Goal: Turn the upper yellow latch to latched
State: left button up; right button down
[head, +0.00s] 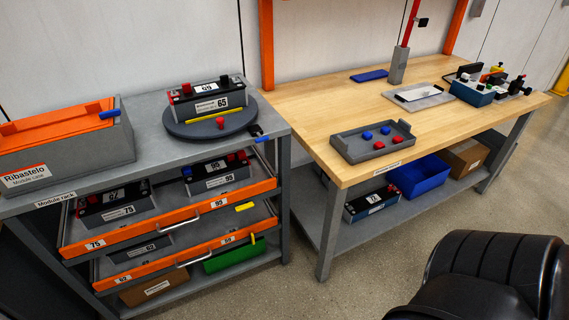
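The upper yellow latch (245,207) is at the right side of the module rack, just below the right end of the upper orange-fronted drawer (168,222). It looks like a short bar lying nearly level. A second yellow piece (254,240) is lower down, by the right end of the lower orange-fronted drawer (190,256), and stands more upright. The upper drawer holds dark battery modules and its inside shows from above. Neither of my grippers is in the head view, and nothing touches the latch.
A turntable (178,130) with a module, and a grey case with an orange lid (52,122), are on the rack top. A wooden workbench (290,100) stands to the right. Floor before the rack's right end is clear.

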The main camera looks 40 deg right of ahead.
aim_at(248, 204)
jog(key=z, duration=1)
